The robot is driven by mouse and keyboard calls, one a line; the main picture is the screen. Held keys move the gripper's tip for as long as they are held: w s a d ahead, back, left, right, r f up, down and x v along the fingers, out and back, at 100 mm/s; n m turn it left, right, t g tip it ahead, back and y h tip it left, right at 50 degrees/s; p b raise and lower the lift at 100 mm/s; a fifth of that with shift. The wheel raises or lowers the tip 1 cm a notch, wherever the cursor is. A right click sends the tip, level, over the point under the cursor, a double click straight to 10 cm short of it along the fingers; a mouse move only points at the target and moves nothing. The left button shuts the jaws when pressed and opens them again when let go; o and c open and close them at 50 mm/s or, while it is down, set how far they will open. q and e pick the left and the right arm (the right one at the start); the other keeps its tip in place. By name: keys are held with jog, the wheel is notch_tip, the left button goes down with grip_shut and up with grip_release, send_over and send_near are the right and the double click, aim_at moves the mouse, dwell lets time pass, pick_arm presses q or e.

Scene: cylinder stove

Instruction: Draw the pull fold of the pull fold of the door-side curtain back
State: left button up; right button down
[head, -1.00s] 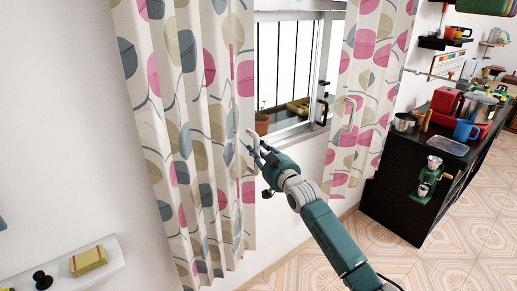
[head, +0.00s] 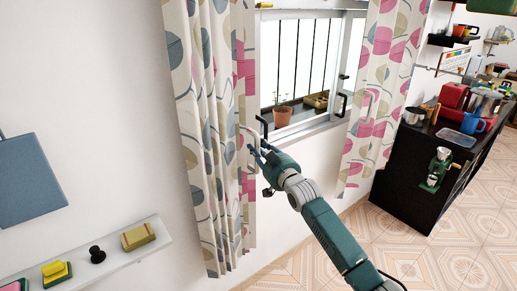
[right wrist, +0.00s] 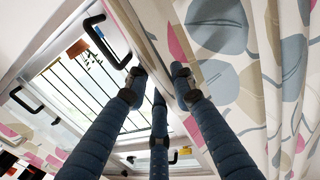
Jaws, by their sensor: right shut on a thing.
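The left patterned curtain (head: 200,110) hangs bunched in narrow folds at the left of the window. Its pull fold (head: 248,165) is the right-hand edge. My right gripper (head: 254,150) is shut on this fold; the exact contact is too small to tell. In the right wrist view, my fingers (right wrist: 160,88) reach up beside the pale curtain edge (right wrist: 150,35). The right curtain (head: 385,80) hangs apart, on the other side of the window. My left gripper is not in view.
The window (head: 300,60) has dark bars, black handles and a potted plant (head: 283,115) at its sill. A wall shelf (head: 95,262) is at lower left, below a blue-grey panel (head: 28,180). A black counter (head: 415,165) with kitchenware stands right; the tiled floor (head: 400,255) is clear.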

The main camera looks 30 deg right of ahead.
jog(key=c, duration=1.5)
grip_release()
jog(key=shift+o, duration=0.2)
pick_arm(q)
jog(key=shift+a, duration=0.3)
pick_arm(e)
jog(key=s+a, duration=0.1)
jog(key=s, duration=1.1)
jog(key=shift+a, duration=0.15)
jog(key=shift+w, duration=0.1)
